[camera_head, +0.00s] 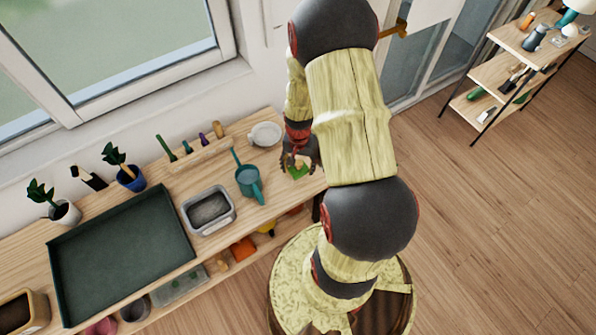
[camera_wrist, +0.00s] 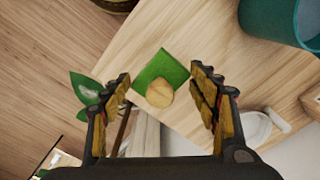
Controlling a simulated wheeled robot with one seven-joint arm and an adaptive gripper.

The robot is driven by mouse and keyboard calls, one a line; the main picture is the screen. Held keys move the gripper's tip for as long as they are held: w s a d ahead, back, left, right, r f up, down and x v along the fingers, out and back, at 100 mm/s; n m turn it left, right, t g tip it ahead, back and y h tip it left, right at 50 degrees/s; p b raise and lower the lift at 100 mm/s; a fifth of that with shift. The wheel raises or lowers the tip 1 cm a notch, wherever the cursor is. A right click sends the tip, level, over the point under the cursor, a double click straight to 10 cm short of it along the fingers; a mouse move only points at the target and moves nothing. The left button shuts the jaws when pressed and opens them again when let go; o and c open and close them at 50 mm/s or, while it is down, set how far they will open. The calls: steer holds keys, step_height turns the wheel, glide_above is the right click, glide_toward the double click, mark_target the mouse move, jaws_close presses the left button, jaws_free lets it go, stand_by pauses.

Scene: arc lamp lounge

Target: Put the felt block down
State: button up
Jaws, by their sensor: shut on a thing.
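The felt block (camera_head: 299,172) is a small green square piece with a round wooden knob. In the head view it is at my gripper (camera_head: 298,158), over the right end of the wooden bench (camera_head: 235,215). In the wrist view the green block (camera_wrist: 158,66) lies between the fingers of my gripper (camera_wrist: 161,76), near the bench's edge and corner. My gripper is shut on the block, with a finger on either side of the knob. I cannot tell whether the block's underside touches the bench top.
A teal can (camera_head: 249,182) stands just left of my gripper, with a white bowl (camera_head: 265,135) behind. A grey tub (camera_head: 208,210), a dark green tray (camera_head: 122,255) and potted plants (camera_head: 130,178) stand further left. A slotted tool rack (camera_head: 195,158) lines the back.

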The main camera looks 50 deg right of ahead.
mark_target(298, 171)
steer(key=shift+w+d+f+b, duration=0.1)
steer(key=shift+w+f+b, duration=0.1)
steer(key=shift+f, duration=0.75)
steer(key=shift+w+f+b, duration=0.1)
steer(key=shift+f+b, duration=0.1)
steer(key=shift+f, duration=0.75)
steer(key=o, duration=1.2)
